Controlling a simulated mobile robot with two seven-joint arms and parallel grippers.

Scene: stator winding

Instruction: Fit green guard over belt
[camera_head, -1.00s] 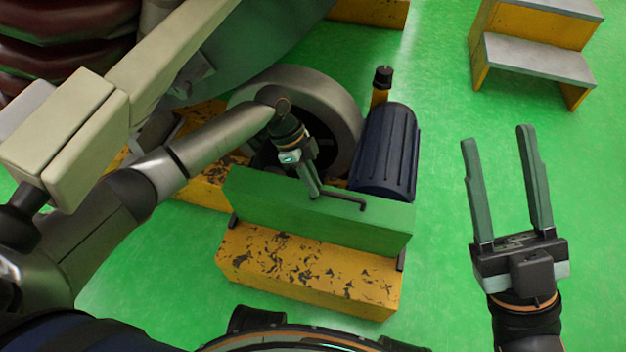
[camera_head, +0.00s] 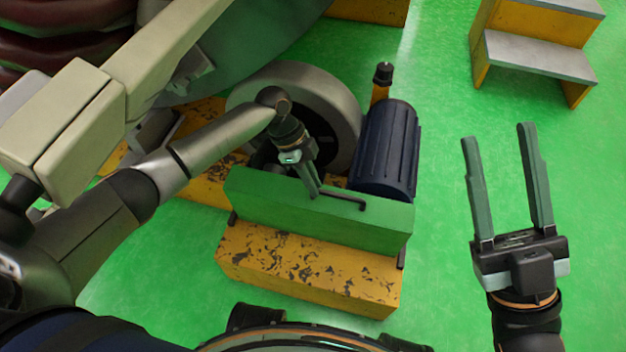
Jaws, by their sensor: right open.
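The green guard (camera_head: 310,222) is a long box-like cover with a dark bar handle (camera_head: 340,198) on its top. It sits at the rear edge of the worn yellow block, in front of the grey wheel and the blue motor. My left gripper (camera_head: 315,192) reaches down to the handle's left end. Its fingers look close together there, but whether they grip the bar is too small to tell. My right gripper (camera_head: 502,140) is open and empty, off to the right above the floor. The belt is hidden behind the guard and my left arm.
The yellow block (camera_head: 305,272) lies in front of the guard. The grey wheel (camera_head: 335,95) and ribbed blue motor (camera_head: 387,150) stand behind it. A yellow step stool (camera_head: 535,55) is at the upper right. Green floor is clear between motor and stool.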

